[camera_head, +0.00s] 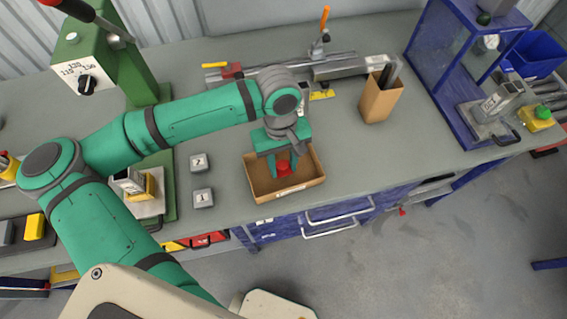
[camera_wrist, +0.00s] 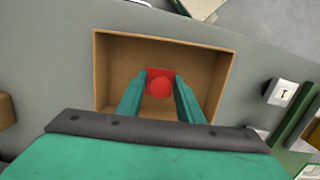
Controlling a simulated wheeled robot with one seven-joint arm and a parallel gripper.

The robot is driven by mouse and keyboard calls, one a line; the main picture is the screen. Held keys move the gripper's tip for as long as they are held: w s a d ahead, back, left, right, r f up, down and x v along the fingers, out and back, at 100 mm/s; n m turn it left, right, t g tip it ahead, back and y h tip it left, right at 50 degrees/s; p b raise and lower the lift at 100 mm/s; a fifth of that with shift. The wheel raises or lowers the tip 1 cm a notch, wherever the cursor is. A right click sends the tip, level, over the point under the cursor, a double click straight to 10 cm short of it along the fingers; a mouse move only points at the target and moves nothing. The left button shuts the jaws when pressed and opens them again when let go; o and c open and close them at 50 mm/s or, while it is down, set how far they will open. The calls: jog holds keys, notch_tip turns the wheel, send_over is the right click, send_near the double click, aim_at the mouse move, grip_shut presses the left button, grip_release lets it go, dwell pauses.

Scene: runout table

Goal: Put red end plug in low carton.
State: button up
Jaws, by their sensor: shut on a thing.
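The low carton (camera_head: 257,187) is an open, shallow brown box near the front edge of the table. It also shows in the wrist view (camera_wrist: 112,75). My gripper (camera_head: 283,168) is over the carton's opening, pointing down. It is shut on the red end plug (camera_head: 284,167), which sits between the two green fingers in the wrist view (camera_wrist: 160,84). The plug appears within the carton's outline in both views. I cannot tell whether it touches the carton's floor.
Two small grey blocks (camera_head: 202,197) (camera_head: 199,163) stand left of the carton. A taller brown carton (camera_head: 381,98) with grey bars stands to the right. A metal rail (camera_head: 335,68) lies behind. The grey table top (camera_head: 343,150) is clear right of the carton.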

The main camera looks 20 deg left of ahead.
jog(key=shift+f, duration=0.15)
jog(key=o, duration=1.2)
jog(key=r, duration=0.8)
jog(key=w+a+r, duration=0.1)
jog(key=r, duration=0.3)
jog(key=shift+w+r, duration=0.1)
jog(key=shift+r, duration=0.05)
